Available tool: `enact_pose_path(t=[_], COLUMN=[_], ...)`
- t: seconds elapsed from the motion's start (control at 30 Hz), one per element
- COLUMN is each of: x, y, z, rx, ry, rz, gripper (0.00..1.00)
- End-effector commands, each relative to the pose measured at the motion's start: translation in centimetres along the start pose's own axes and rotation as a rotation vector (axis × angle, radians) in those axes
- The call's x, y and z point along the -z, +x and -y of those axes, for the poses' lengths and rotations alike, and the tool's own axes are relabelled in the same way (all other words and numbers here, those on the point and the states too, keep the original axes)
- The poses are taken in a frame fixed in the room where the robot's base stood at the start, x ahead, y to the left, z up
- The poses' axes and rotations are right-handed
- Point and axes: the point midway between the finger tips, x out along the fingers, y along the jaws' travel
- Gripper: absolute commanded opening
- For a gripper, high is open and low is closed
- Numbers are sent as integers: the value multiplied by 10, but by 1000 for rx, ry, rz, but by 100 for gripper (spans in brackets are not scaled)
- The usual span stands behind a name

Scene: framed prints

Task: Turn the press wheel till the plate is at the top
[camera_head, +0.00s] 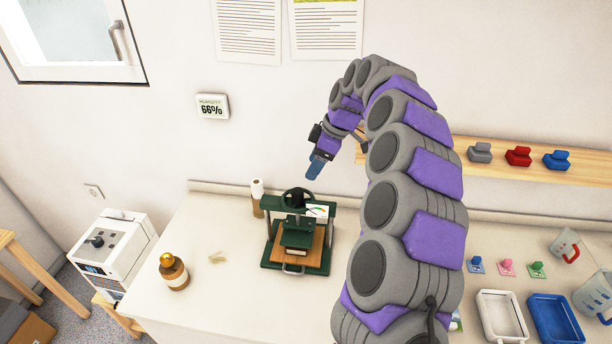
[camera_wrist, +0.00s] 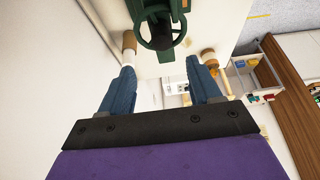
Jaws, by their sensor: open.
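The green press (camera_head: 298,245) stands on the white table near the wall. Its dark press wheel (camera_head: 293,198) is on top of the frame, and the wheel also shows in the wrist view (camera_wrist: 158,28) with its spokes and rim. The plate (camera_head: 297,238) sits low inside the frame, just above a wooden board (camera_head: 312,250); the exact gap is too small to tell. My gripper (camera_head: 315,168) is above the press, apart from the wheel. In the wrist view its two blue fingers (camera_wrist: 162,85) are spread and nothing is between them.
A shelf (camera_head: 500,164) holds grey, red and blue blocks. White (camera_head: 502,318) and blue (camera_head: 554,319) trays lie at right. The table's left front is mostly clear.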

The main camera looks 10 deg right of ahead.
Motion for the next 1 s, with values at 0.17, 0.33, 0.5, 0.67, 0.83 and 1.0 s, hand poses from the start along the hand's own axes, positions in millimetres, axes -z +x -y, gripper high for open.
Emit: enact_pose_path(t=[0.17,0.33,0.5,0.67,0.83,1.0], x=[0,0,0,0,0,2], y=[-37,-56,-63,-64,-63,-64], z=[-1,-1,-1,0,0,4], rx=[-4,2,1,3,3,6], ry=[-1,-1,-1,-1,-1,3], rz=[1,2,2,2,2,1], gripper=[63,63,63,63,63,63])
